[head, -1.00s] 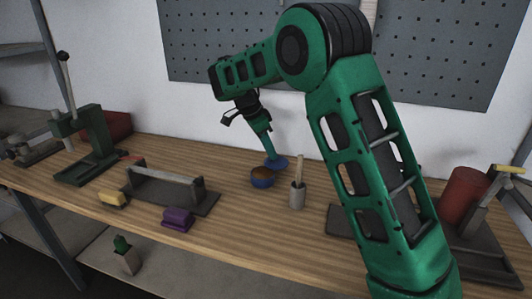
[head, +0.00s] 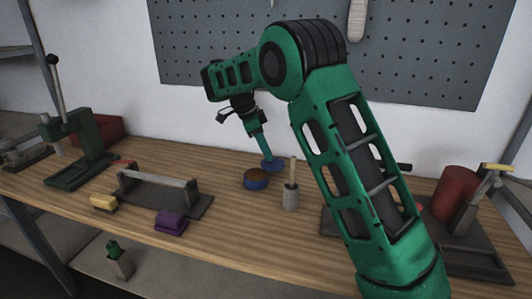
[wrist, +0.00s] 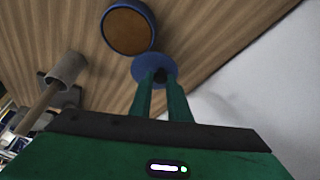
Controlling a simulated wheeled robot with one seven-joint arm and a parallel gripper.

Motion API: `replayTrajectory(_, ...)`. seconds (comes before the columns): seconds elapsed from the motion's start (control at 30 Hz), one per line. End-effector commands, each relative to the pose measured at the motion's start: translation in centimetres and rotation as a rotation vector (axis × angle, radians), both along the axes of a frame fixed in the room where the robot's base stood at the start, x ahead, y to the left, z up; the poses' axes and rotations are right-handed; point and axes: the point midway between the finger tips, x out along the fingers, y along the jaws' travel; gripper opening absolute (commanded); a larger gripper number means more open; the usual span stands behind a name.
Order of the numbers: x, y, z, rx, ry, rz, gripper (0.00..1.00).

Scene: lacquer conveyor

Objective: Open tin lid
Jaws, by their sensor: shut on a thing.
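A round tin (head: 256,180) with a blue side and an open-looking brown top stands on the wooden bench, near its middle. In the wrist view the tin (wrist: 128,30) shows as a brown disc with a blue rim. A blue round lid (head: 277,166) is behind and right of the tin, off its top. My gripper (head: 267,157) points down and is shut on the lid's small knob. In the wrist view the fingers meet at the middle of the lid (wrist: 139,70). I cannot tell whether the lid touches the bench.
A grey pot (head: 290,199) with an upright wooden handle stands right of the tin. A grey stand with a bar (head: 160,186), a yellow block (head: 103,203) and a purple block (head: 171,223) lie left. A red cylinder (head: 460,188) stands right. The bench front is clear.

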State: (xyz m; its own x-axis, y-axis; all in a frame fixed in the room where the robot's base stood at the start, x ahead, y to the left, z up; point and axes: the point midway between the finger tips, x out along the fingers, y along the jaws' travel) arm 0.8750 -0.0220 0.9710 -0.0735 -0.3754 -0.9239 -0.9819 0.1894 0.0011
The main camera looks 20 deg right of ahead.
Motion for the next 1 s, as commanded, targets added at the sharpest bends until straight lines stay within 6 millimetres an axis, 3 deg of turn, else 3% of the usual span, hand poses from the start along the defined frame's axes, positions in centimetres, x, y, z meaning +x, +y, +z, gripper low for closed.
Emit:
replayTrajectory(0.03,0.0,-0.2,0.1,-0.001,-0.002,-0.003,0.00)
replayTrajectory(0.07,0.0,-0.2,0.1,-0.001,-0.002,-0.003,0.23)
replayTrajectory(0.1,0.0,-0.2,0.1,-0.001,-0.002,-0.003,0.33)
replayTrajectory(0.13,0.0,-0.2,0.1,-0.001,-0.001,-0.004,0.35)
replayTrajectory(0.53,0.0,0.2,0.6,-0.002,0.000,0.000,0.35)
replayTrajectory(1.0,0.6,2.8,7.0,-0.003,-0.001,-0.001,0.35)
